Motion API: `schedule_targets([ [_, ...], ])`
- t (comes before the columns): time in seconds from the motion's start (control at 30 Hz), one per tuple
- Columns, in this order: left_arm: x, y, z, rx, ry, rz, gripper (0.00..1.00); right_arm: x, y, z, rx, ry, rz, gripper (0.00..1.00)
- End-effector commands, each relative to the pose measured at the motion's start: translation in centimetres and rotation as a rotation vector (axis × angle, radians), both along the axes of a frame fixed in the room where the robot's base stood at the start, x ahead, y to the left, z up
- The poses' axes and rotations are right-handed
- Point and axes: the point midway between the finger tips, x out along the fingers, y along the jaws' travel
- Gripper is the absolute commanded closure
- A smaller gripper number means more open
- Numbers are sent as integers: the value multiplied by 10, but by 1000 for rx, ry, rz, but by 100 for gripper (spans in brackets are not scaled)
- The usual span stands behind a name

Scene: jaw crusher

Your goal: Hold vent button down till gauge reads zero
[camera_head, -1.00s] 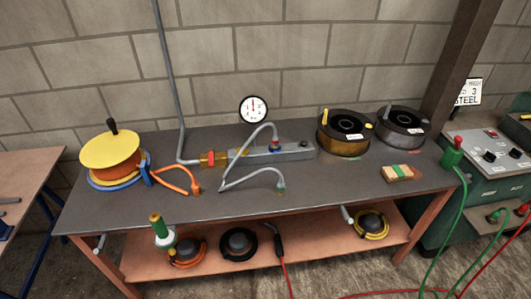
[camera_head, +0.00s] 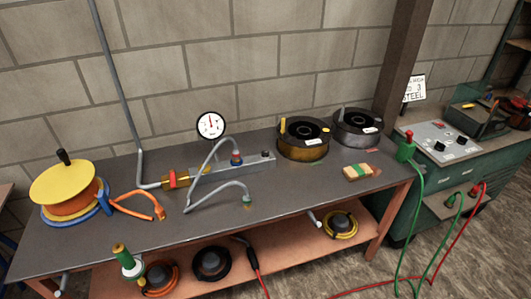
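A round white pressure gauge (camera_head: 211,125) with a red needle stands behind the bench manifold. The needle points roughly up; the numbers are too small to read. The long grey manifold (camera_head: 220,178) lies on the dark bench. A small dark button-like knob (camera_head: 265,153) stands on its right end; I cannot tell for sure that it is the vent button. A brass valve with a red part (camera_head: 173,179) is at the left end. Neither gripper is in view.
The dark bench top (camera_head: 100,239) has free room at its front. A yellow and orange reel (camera_head: 65,188) stands left, two dark spools (camera_head: 303,139) back right. A brown post (camera_head: 401,60) rises behind the bench, and a green machine (camera_head: 440,170) stands right.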

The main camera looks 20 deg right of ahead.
Motion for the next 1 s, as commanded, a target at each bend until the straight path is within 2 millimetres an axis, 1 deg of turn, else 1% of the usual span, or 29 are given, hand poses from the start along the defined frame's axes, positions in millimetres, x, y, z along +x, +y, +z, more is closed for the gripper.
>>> schedule_targets([
  [0.03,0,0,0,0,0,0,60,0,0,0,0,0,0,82],
  [0.17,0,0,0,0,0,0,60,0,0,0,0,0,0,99],
  [0.2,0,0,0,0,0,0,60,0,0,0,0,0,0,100],
  [1.0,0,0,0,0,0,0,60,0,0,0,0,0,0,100],
])
